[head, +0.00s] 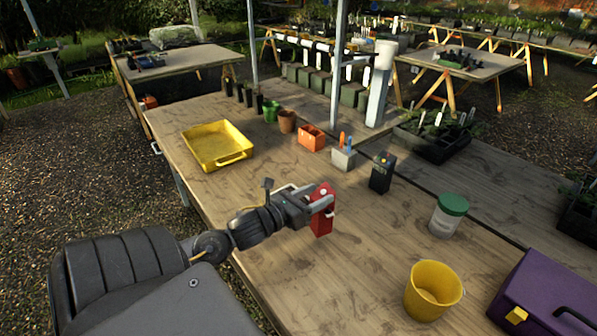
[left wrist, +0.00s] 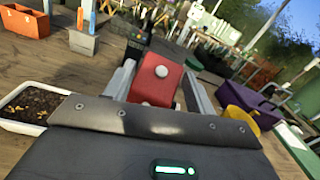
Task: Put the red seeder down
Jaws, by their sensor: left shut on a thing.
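The red seeder (head: 321,221) is a narrow upright block with a pale round button near its top. My left gripper (head: 318,198) is shut on its upper part, over the middle of the wooden table (head: 270,185). Whether the seeder's bottom touches the table I cannot tell. In the left wrist view the red seeder (left wrist: 154,83) stands between the two fingers of my left gripper (left wrist: 158,88), and its lower part is hidden by the gripper body. My right gripper is not in view.
A yellow tray (head: 218,158), orange box (head: 311,138), grey holder (head: 343,159) and black box (head: 381,178) stand behind. A green-lidded pot (head: 447,218), yellow bucket (head: 431,301) and purple case (head: 555,285) are to the right. The left wrist view shows a white soil tray (left wrist: 40,83).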

